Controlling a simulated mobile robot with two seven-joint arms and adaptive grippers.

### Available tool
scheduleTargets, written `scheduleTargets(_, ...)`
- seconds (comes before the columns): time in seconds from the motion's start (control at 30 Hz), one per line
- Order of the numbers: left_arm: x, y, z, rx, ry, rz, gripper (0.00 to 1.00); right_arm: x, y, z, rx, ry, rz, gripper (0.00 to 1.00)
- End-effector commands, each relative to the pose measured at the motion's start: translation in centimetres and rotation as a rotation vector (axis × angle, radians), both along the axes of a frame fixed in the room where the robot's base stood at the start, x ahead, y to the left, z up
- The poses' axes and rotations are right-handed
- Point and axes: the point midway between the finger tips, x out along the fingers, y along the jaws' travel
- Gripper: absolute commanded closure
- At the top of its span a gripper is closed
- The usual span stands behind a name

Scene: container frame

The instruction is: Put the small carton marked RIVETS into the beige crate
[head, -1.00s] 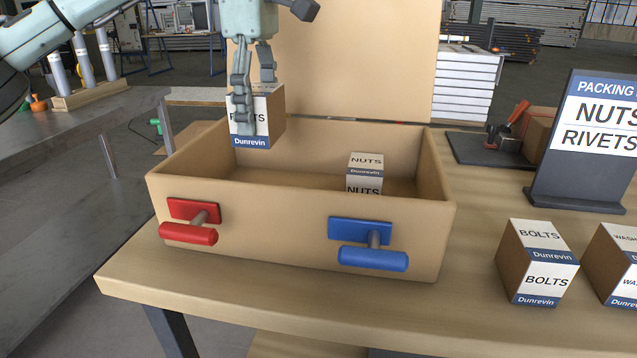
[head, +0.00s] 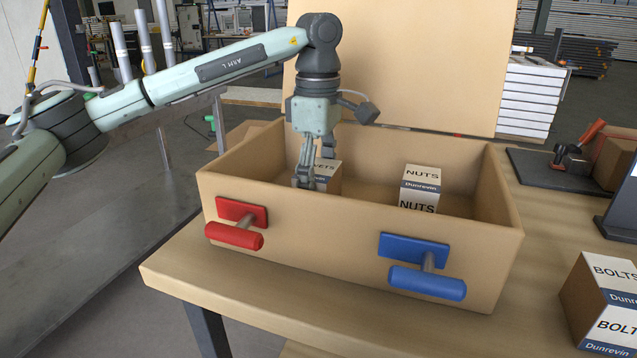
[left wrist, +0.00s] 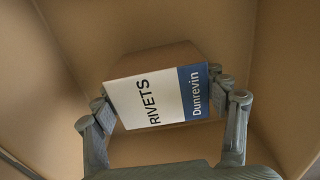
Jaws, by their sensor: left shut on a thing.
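The RIVETS carton (head: 329,172) is inside the beige crate (head: 330,222), in its left part, partly hidden by the front wall and my fingers. My left gripper (head: 316,183) reaches down into the crate and is shut on the carton. In the left wrist view the carton (left wrist: 157,98) lies between the two fingers (left wrist: 165,108), its white and blue RIVETS label facing the camera. I cannot tell whether its base touches the crate floor. The crate's lid (head: 400,60) stands open at the back. My right gripper is not in view.
A NUTS carton (head: 420,187) stands in the right part of the crate. Red (head: 235,235) and blue (head: 428,282) handles stick out from the crate's front. A BOLTS carton (head: 605,300) stands on the table to the right.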

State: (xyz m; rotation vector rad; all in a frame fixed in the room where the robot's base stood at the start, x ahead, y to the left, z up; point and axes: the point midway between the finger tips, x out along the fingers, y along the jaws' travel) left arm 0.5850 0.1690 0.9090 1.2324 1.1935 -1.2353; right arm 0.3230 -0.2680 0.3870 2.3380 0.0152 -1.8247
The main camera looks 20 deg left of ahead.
Motion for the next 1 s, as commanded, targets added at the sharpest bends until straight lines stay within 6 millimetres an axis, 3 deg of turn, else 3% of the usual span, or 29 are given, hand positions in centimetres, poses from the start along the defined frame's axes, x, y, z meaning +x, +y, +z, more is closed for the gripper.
scheduleTargets(0.3, 0.0, 0.0, -0.2, -0.001, -0.002, 0.000, 0.69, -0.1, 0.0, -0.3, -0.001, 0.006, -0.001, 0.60)
scheduleTargets(0.33, 0.0, 0.0, -0.2, 0.000, -0.001, 0.000, 0.26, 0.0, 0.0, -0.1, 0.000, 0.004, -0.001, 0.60)
scheduleTargets(0.5, 0.0, 0.0, -0.2, 0.000, -0.001, 0.000, 0.07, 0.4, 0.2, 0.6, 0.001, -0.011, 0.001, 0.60)
scheduleTargets(0.83, 0.0, 0.0, 0.0, 0.000, -0.001, 0.000, 0.07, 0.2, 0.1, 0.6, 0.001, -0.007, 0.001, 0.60)
scheduleTargets(1.0, 0.1, -0.1, 1.5, 0.000, -0.003, 0.000, 0.07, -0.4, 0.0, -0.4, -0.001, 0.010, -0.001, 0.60)
